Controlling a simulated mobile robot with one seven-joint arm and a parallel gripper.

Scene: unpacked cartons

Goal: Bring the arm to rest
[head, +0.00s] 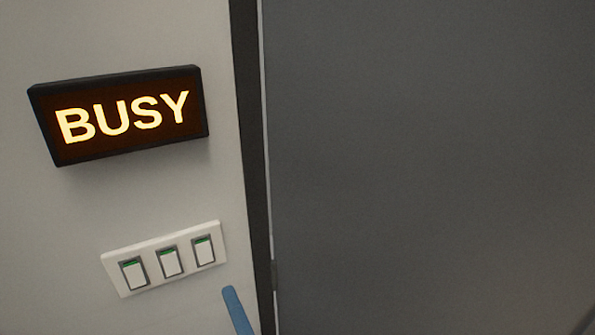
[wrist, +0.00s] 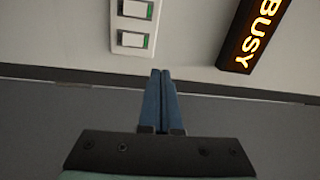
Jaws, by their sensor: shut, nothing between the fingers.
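My gripper (wrist: 160,76) shows in the wrist view with its two blue fingers together, shut and empty. In the head view only a blue finger (head: 237,311) shows at the bottom edge, below the right end of the switch panel. The white switch panel (head: 165,259) on the wall has three rocker switches, each with a green strip at its top. In the wrist view part of the panel (wrist: 117,25) shows ahead of the fingertips, with a gap in the picture between them. The lit BUSY sign (head: 127,113) is above the panel.
A grey door (head: 430,160) fills the right of the head view, with a dark frame (head: 251,150) beside the pale wall (head: 120,30). The BUSY sign (wrist: 254,35) juts out at the upper right of the wrist view. No loose objects show.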

